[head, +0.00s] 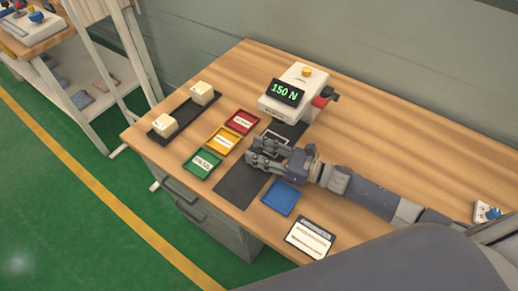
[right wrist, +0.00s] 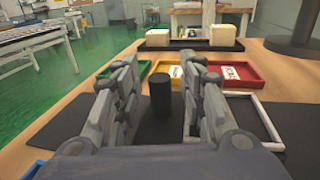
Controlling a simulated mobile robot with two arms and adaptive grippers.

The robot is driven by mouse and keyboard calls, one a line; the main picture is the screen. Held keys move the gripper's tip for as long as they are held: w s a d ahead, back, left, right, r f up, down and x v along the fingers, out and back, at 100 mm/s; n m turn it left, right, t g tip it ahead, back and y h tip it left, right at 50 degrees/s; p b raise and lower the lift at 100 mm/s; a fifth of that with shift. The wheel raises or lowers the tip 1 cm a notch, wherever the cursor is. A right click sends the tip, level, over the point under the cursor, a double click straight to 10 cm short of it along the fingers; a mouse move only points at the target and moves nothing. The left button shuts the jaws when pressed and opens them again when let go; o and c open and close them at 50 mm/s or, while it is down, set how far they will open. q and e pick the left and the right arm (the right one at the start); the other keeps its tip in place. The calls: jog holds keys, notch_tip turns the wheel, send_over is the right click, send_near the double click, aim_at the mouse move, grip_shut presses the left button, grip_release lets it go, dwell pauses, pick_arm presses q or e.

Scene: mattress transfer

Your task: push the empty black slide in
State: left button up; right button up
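The white tester (head: 297,92) reads 150 N at the back of the desk. A black slide (head: 289,130) extends from its base toward my right gripper, and its near end is partly hidden by the fingers. My right gripper (head: 256,152) is low over the desk in front of the tester. In the right wrist view its fingers (right wrist: 164,75) are open and apart, with an upright black post (right wrist: 161,92) standing between them. I cannot tell whether either finger touches the post. A white-edged frame (right wrist: 268,118) lies beside the right finger. My left gripper is not in view.
Red (head: 242,122), yellow (head: 223,140) and green (head: 203,164) trays lie left of the gripper. A black tray (head: 186,116) with two pale blocks is beyond them. A black mat (head: 238,188), a blue tray (head: 282,197) and a white card (head: 310,238) lie nearer the front edge.

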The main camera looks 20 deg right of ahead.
grip_shut()
jog(key=w+d+b, duration=0.2)
jog(key=d+b, duration=0.1)
jog(key=shift+w+d+f, duration=0.15)
jog(key=shift+w+f, duration=0.05)
jog(key=shift+w, duration=0.2)
jog(key=shift+w+d, duration=0.15)
jog(key=shift+r, duration=0.25)
grip_release()
jog(key=shift+d, duration=0.25)
